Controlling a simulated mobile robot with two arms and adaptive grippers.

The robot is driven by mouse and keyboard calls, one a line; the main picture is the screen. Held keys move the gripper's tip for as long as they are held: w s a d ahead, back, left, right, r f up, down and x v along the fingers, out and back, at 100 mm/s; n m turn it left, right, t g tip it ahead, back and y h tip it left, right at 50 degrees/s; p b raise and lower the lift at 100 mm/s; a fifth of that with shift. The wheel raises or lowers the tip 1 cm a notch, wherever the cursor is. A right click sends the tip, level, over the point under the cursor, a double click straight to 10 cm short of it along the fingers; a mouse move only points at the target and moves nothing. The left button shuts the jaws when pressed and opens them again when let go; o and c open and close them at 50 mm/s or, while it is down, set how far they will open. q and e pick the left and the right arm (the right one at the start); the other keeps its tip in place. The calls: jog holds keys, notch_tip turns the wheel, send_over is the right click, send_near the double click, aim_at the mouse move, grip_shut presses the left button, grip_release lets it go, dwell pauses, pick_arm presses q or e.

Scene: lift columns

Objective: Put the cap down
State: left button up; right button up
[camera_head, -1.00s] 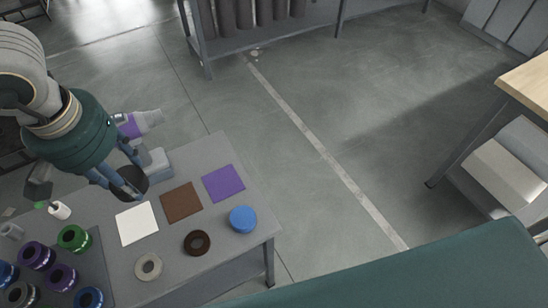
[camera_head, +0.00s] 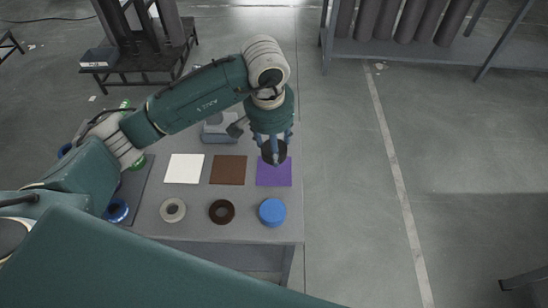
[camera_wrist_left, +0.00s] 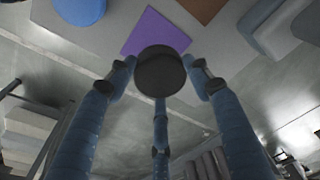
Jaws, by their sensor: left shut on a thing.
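My left gripper (camera_head: 273,150) has its three blue fingers shut on a dark, round cap (camera_head: 273,153). It holds the cap over the far edge of the purple square (camera_head: 274,176) on the table. In the left wrist view the cap (camera_wrist_left: 160,71) sits between the fingertips, with the purple square (camera_wrist_left: 152,33) behind it. The cap appears apart from the table, but its exact height is hard to tell. My right gripper is not in view.
On the grey table (camera_head: 200,228), a brown square (camera_head: 228,170) and a white square (camera_head: 184,168) lie left of the purple one. A blue disc (camera_head: 272,212), a dark brown ring (camera_head: 221,201) and a grey ring (camera_head: 163,211) lie nearer. A grey device (camera_head: 216,132) stands behind.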

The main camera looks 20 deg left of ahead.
pick_arm(q)
notch_tip(320, 180, down, 3)
jog(key=shift+f, duration=0.15)
notch_tip(320, 180, down, 4)
jog(key=shift+r+p, duration=0.15)
jog(key=shift+p, duration=0.5)
jog(key=shift+f, duration=0.25)
jog(key=o, duration=1.3)
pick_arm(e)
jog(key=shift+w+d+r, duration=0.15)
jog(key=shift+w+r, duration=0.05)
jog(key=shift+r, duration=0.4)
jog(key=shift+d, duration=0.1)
